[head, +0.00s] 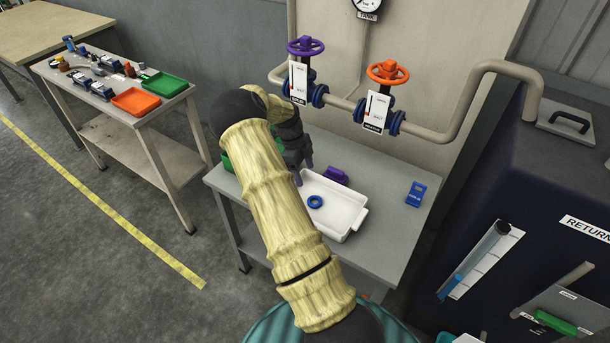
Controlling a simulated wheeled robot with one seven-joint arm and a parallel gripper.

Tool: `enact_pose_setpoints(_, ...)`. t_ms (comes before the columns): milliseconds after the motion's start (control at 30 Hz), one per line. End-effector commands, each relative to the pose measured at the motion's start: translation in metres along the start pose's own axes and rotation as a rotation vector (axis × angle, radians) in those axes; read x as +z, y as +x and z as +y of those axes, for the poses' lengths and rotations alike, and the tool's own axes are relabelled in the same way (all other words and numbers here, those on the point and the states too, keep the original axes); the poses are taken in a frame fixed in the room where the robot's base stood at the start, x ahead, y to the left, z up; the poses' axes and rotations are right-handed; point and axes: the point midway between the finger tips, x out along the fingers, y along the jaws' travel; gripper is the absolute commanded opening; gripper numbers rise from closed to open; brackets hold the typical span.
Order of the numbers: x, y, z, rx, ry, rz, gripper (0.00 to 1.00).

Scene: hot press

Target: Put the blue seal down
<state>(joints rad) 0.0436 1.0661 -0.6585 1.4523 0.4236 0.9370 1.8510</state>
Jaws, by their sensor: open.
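The blue seal (315,201) is a small ring lying flat inside the white tray (347,226), toward the tray's left side. The tray stands on the grey table (398,205) below the valves. My gripper (302,178) is open, above the tray's left edge and up and left of the seal. It appears apart from the seal and holds nothing that I can see. My own arm covers part of the table and the tray's left side.
A purple block (336,175) and a blue labelled holder (416,194) stand on the table. Pipes with a purple valve wheel (305,46) and an orange valve wheel (388,71) run behind. A dark machine (545,180) bounds the right. A bench (120,100) with trays stands left.

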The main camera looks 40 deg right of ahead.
Motion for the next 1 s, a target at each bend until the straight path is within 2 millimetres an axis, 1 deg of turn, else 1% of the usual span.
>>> enact_pose_setpoints(433, 0.000, -0.001, 0.001, 0.000, -0.005, -0.002, 0.68)
enact_pose_setpoints(567, -0.001, -0.009, 0.010, 0.001, -0.076, -0.021, 0.68)
enact_pose_setpoints(667, -0.001, -0.024, 0.027, -0.003, -0.214, -0.057, 0.68)
enact_pose_setpoints(767, -0.002, -0.043, 0.053, -0.019, -0.418, -0.101, 0.68)
enact_pose_setpoints(967, -0.005, -0.081, 0.116, -0.095, -0.893, -0.178, 0.68)
enact_pose_setpoints(1000, -0.006, -0.088, 0.130, -0.117, -0.994, -0.189, 0.68)
